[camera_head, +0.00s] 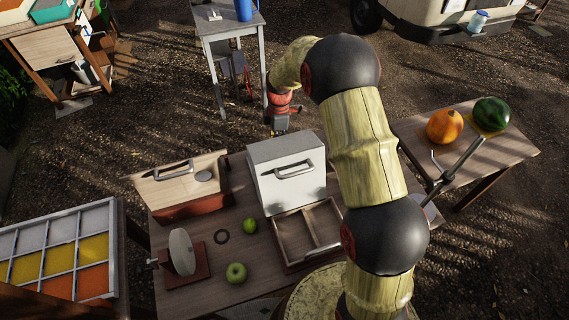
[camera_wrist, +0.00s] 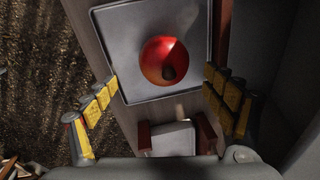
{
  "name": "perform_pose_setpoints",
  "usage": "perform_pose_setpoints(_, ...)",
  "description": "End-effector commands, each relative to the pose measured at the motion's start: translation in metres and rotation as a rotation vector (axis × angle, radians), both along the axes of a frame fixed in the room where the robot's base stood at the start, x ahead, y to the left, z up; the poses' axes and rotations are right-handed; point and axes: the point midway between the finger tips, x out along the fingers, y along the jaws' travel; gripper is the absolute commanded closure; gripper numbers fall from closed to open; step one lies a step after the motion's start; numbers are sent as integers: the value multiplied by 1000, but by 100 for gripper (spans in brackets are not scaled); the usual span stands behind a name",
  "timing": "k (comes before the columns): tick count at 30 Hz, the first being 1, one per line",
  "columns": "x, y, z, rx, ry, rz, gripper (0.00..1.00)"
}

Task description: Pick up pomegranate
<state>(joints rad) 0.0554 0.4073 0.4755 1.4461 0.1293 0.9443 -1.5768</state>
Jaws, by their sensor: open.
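A round red fruit, which looks like the pomegranate (camera_wrist: 164,60), rests on a pale square tray or plate (camera_wrist: 121,30) in the wrist view. A dark spot shows on its lower right side. My gripper (camera_wrist: 160,84) is open, with one yellow-padded finger on each side below the fruit in the picture. Nothing is between the fingers' pads, and the fruit appears apart from them. In the head view my gripper (camera_head: 280,124) is small beyond the white box (camera_head: 288,170), and I cannot make out the red fruit there.
The near table holds the white lidded box, a wooden box (camera_head: 180,185), an open divided tray (camera_head: 308,232) and green fruits (camera_head: 236,272). A table on the right holds an orange pumpkin (camera_head: 444,126) and a watermelon (camera_head: 491,114). A grey wall stands close right of my gripper in the wrist view.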

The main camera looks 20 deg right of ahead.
Motion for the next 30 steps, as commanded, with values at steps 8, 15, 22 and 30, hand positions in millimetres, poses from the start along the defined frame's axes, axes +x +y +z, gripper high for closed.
perform_pose_setpoints(8,-6,0,-25,4,7,1,16)
perform_pose_setpoints(15,-13,2,-52,4,9,0,16)
perform_pose_setpoints(22,-15,5,-73,4,5,0,16)
perform_pose_setpoints(30,-15,5,-73,4,5,0,21)
